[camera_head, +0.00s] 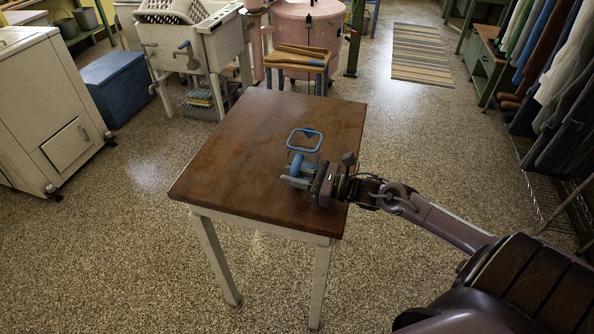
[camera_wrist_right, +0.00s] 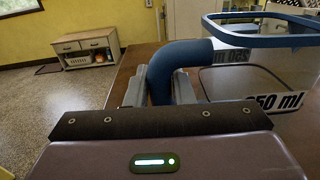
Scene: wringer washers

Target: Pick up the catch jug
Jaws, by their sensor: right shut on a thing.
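The catch jug (camera_head: 305,141) is clear with a blue rim and a blue handle. It is upright at the right side of the brown table (camera_head: 240,130). In the right wrist view the jug (camera_wrist_right: 262,68) shows its blue rim and a "250 ml" label. My right gripper (camera_head: 296,178) is shut on the jug's blue handle, with a finger on each side of it in the wrist view (camera_wrist_right: 160,88). Whether the jug's base touches the table cannot be told. My left gripper is not in view.
The rest of the tabletop is bare. A blue chest (camera_head: 120,82) and a cream cabinet (camera_head: 45,110) stand at left. Hanging clothes (camera_head: 560,60) line the right.

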